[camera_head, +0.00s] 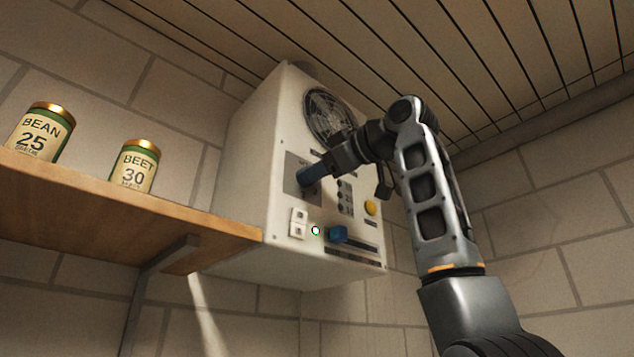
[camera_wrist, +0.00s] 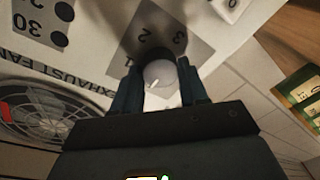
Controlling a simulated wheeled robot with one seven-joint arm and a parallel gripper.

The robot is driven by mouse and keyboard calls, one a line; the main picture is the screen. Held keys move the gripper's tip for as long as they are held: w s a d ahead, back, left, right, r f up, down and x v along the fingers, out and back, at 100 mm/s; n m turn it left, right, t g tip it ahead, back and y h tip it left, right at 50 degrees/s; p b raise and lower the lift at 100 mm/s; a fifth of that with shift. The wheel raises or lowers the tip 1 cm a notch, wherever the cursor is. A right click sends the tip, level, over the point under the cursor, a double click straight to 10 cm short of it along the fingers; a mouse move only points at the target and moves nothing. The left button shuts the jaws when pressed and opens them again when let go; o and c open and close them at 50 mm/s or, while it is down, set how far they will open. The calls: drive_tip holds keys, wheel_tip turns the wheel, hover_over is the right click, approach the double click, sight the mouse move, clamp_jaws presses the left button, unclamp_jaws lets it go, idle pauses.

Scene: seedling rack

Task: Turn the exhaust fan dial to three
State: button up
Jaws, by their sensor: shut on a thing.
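The exhaust fan dial (camera_wrist: 158,72) is a round grey knob with a small white mark on its face. It sits on a grey plate (camera_wrist: 160,18) with the numbers 2 and 3 beside the knob. My gripper (camera_wrist: 160,76) is shut on the dial, one finger on each side. The white mark shows on the knob's near side in the wrist view; I cannot tell which number it points to. In the head view my gripper (camera_head: 312,173) reaches the plate (camera_head: 291,178) on the white control box (camera_head: 262,150) and hides the dial.
A fan grille (camera_head: 325,112) is above the dial. A yellow button (camera_head: 370,208), a blue slider knob (camera_head: 338,234), white switches (camera_head: 298,224) and a green-lit lamp (camera_head: 316,230) are nearby. A wooden shelf (camera_head: 120,205) at left holds BEAN (camera_head: 40,132) and BEET (camera_head: 135,165) tins.

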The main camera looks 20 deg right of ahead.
drive_tip(key=c, duration=0.3)
drive_tip(key=shift+a+f+n+t+h, duration=0.15)
drive_tip(key=shift+n+h, duration=0.45)
drive_tip(key=shift+n, duration=5.05)
drive_tip(key=shift+d+n+t+h, duration=0.1)
drive_tip(key=shift+n+t+h, duration=0.35)
drive_tip(key=shift+n, duration=5.25)
drive_tip(key=shift+a+f+n+h, duration=0.1)
drive_tip(key=shift+n+h, duration=0.65)
drive_tip(key=shift+n, duration=4.9)
